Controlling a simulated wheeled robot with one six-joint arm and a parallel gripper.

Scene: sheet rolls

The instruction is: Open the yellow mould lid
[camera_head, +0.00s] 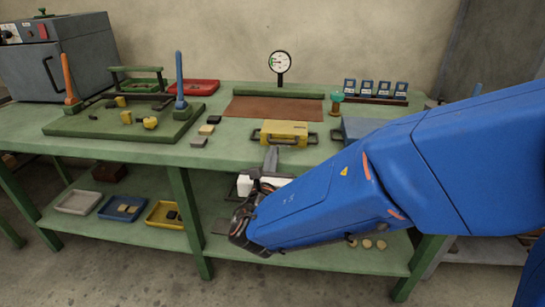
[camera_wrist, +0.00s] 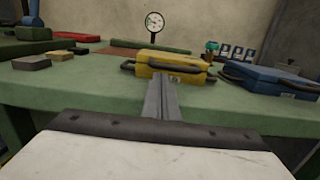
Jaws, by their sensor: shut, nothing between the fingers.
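The yellow mould (camera_head: 284,131) lies on the green table near its front edge, with its lid down and dark handles at its sides. It also shows in the wrist view (camera_wrist: 168,66), straight ahead of the fingers. My gripper (camera_head: 271,155) is in front of the mould and looks a little short of it. In the wrist view my gripper (camera_wrist: 161,84) has its two fingers together with nothing between them. I cannot tell whether the fingertips touch the mould's front.
A blue mould (camera_wrist: 270,78) lies right of the yellow one, partly behind my arm in the head view. Small blocks (camera_head: 207,129) lie to the left. A brown sheet (camera_head: 272,109) and a dial gauge (camera_head: 280,62) are behind. A green board (camera_head: 90,129) with posts stands at left.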

